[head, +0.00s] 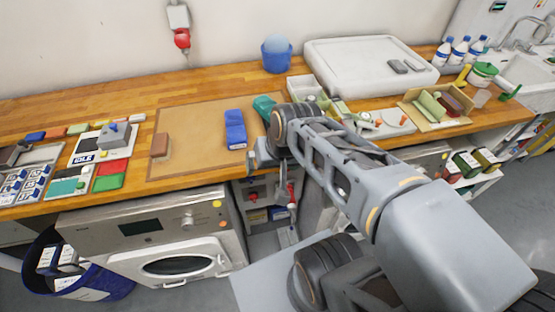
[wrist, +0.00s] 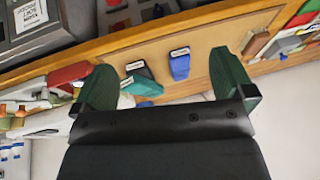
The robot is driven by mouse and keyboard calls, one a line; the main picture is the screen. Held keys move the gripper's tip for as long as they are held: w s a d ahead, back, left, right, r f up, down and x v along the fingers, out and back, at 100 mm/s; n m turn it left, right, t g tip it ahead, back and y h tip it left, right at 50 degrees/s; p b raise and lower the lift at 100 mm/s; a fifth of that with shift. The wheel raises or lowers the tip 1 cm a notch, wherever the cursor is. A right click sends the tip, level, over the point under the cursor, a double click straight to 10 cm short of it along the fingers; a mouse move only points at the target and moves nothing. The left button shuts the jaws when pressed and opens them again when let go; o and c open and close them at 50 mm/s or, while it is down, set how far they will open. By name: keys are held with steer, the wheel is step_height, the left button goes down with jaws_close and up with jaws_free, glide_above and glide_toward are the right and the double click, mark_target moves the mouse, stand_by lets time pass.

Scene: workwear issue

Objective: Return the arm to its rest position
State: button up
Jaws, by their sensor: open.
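My gripper (wrist: 164,74) shows in the wrist view with its two dark green fingers spread wide and nothing between them. In the head view my arm reaches from the lower right over the front of the wooden counter, and its wrist end is near the counter's front edge. The fingers cannot be made out there. A blue folded item (head: 236,130) lies on the tan mat, apart from the gripper; it also shows in the wrist view (wrist: 179,64). A teal item (head: 264,106) lies right of it, partly hidden by my arm; the wrist view shows it too (wrist: 141,82).
The tan mat (head: 190,118) has a brown block (head: 159,145) at its left. Trays and coloured items crowd the counter's left end. A front-loading machine (head: 150,230) is below.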

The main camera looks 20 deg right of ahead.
steer(key=shift+s+d+r+n+t+h, duration=0.35)
steer(key=shift+d+r+n+h, duration=0.3)
steer(key=shift+n, duration=0.45)
steer(key=shift+a, duration=0.1)
stand_by(0.5)
